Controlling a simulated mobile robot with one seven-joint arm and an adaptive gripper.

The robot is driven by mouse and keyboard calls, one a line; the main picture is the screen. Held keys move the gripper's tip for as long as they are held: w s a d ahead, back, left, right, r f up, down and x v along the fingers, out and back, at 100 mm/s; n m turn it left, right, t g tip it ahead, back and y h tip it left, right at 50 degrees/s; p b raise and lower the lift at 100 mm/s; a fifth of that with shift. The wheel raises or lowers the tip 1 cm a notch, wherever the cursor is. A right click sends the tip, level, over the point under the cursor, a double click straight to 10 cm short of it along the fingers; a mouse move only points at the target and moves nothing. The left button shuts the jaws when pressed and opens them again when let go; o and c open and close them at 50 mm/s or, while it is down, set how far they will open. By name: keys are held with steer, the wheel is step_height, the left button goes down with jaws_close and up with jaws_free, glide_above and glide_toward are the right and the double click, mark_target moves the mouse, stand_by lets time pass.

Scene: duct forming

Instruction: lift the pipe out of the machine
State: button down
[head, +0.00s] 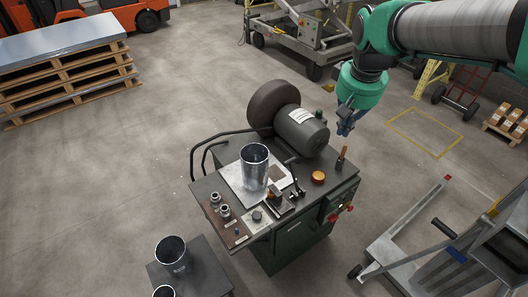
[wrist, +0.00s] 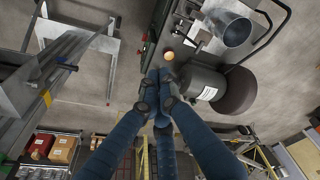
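The pipe (head: 255,168) is a shiny, open-topped metal cylinder standing upright on a light plate on top of the green machine (head: 287,241). It also shows in the wrist view (wrist: 233,24), at the upper right. My gripper (head: 345,128) hangs in the air to the right of the machine's motor, apart from the pipe and empty. In the wrist view its blue fingers (wrist: 158,82) come together at the tips with nothing between them. The lower end of the pipe is partly hidden by small parts in front of it in the head view.
A dark round wheel and grey motor (head: 302,130) stand behind the pipe. An orange knob (head: 318,177) and an upright lever (head: 342,157) are at its right. More pipes (head: 172,252) stand on a low table at the front left. A lifter (head: 420,235) stands at the right.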

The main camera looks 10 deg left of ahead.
steer(key=w+a+f+n+g+p, duration=0.1)
steer(key=w+a+f, duration=0.2)
steer(key=w+a, duration=0.15)
steer(key=w+a+f+n+p, duration=0.1)
steer(key=w+a+f, duration=0.25)
steer(key=w, duration=0.25)
steer(key=n+g+h+p, duration=0.2)
steer(key=n+g+p, duration=0.1)
steer(key=p, duration=0.1)
glide_above(258, 173)
steer(key=w+a, duration=0.3)
steer(key=w, duration=0.2)
steer(key=w+a+x, duration=0.2)
steer(key=x, duration=1.3)
steer(key=w+a+f+x, duration=0.1)
steer(key=w+a+x, duration=0.1)
steer(key=x, duration=1.3)
steer(key=shift+f, duration=0.35)
steer(key=shift+w+a+f, duration=0.1)
steer(key=shift+f, duration=0.05)
steer(key=shift+s+x, duration=0.2)
steer(key=shift+x, duration=4.65)
